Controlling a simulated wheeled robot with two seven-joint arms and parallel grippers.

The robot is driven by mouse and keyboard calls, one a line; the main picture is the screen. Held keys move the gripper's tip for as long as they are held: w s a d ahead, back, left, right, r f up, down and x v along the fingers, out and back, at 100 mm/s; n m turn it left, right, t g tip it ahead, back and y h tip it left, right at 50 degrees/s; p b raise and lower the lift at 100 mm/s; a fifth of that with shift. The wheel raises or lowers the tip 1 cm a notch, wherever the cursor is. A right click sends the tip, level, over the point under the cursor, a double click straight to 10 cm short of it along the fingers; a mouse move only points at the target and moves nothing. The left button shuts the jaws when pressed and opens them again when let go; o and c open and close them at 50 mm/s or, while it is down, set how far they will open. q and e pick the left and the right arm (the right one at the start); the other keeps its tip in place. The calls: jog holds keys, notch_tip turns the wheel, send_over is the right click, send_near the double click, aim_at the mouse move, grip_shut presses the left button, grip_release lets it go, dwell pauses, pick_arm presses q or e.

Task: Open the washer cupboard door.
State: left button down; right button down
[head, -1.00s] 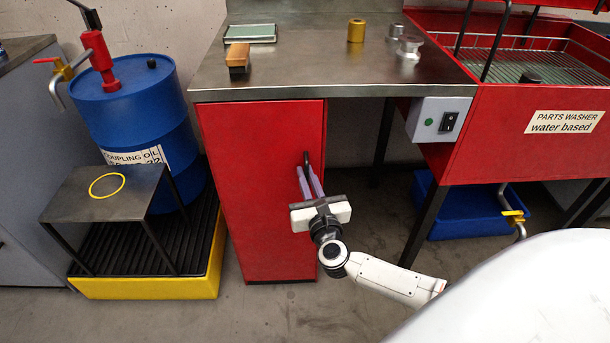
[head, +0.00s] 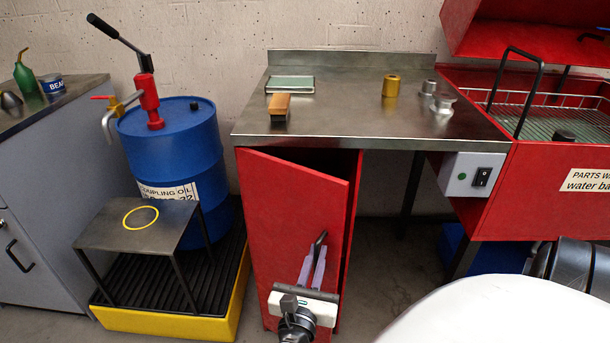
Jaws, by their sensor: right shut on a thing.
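The red washer cupboard door (head: 290,215) hangs under the steel bench, left of the parts washer. It stands partly open, its right edge swung out toward me, with a dark gap at the top and the red cupboard side (head: 352,215) showing behind it. The dark bar handle (head: 321,240) sits near the door's right edge. My right gripper (head: 314,262) is at the handle with its two pale purple fingers shut on it. The cupboard's inside is mostly hidden by the door. My left gripper is not in view.
The steel bench top (head: 350,127) overhangs the door. The blue oil drum (head: 180,145) and small black stand (head: 140,228) are on a yellow-edged sump (head: 175,325) to the left. The red parts washer (head: 540,195) with its switch box (head: 473,175) is at right.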

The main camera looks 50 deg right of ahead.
jog(key=shift+a, duration=0.15)
jog(key=c, duration=2.1)
grip_release()
